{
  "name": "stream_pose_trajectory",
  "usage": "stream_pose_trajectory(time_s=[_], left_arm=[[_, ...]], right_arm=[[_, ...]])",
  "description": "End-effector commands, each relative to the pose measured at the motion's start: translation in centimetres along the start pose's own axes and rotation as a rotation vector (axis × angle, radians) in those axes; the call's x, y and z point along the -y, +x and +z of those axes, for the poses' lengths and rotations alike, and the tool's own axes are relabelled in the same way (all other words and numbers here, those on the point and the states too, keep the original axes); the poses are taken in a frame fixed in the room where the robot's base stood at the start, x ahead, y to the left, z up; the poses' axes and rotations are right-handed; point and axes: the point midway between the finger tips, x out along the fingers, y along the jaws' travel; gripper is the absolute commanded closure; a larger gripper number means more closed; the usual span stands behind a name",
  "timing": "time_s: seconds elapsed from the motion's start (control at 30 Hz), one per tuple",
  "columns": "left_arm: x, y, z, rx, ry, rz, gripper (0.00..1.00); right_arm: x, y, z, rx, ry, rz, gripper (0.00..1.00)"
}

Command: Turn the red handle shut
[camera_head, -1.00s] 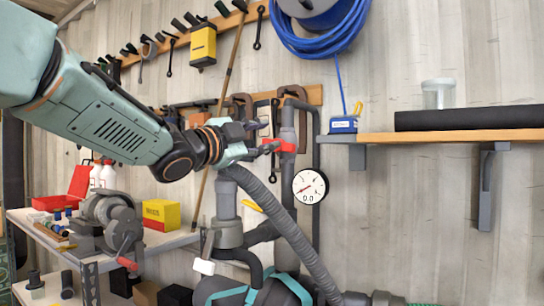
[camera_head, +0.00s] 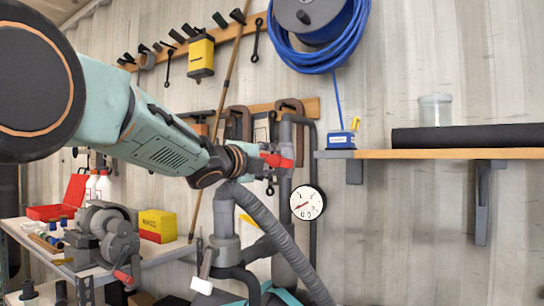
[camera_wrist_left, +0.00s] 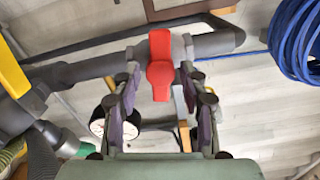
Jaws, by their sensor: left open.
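The red handle (camera_head: 277,160) sits on the upright grey pipe (camera_head: 285,183) and points out toward my left gripper (camera_head: 264,160). In the left wrist view the red handle (camera_wrist_left: 160,66) lies across the pipe (camera_wrist_left: 215,45). My left gripper (camera_wrist_left: 160,103) is open, one finger on each side of the handle's near end, with visible gaps between. The round pressure gauge (camera_head: 308,203) hangs beside the pipe, below the handle; part of it shows in the left wrist view (camera_wrist_left: 98,124) behind the left finger. My right gripper is not in view.
A ribbed grey hose (camera_head: 272,222) runs down in front of the pipework. A yellow lever (camera_wrist_left: 12,72) is at the left of the wrist view. A wooden shelf (camera_head: 440,154) stands to the right.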

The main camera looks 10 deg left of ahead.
Motion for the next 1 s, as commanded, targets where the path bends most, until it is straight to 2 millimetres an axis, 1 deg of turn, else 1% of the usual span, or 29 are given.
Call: stream_pose_trajectory(time_s=[0.03,0.1,0.2,0.47,0.9,1.0], left_arm=[[0.15,0.49,0.02,0.000,0.000,0.000,0.57],[0.10,0.92,0.01,0.000,-0.001,0.000,0.57],[0.05,1.25,-0.01,0.000,-0.001,-0.001,0.57],[-0.05,1.32,-0.03,0.000,-0.002,0.000,0.57],[-0.04,1.30,-0.03,0.000,-0.002,0.000,0.93],[-0.04,1.30,-0.04,0.000,-0.002,0.000,1.00]], right_arm=[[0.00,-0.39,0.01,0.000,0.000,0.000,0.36],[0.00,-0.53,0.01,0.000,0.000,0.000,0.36],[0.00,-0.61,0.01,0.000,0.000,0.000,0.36],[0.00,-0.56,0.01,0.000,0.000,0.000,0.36],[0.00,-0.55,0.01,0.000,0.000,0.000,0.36],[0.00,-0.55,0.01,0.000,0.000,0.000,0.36]])
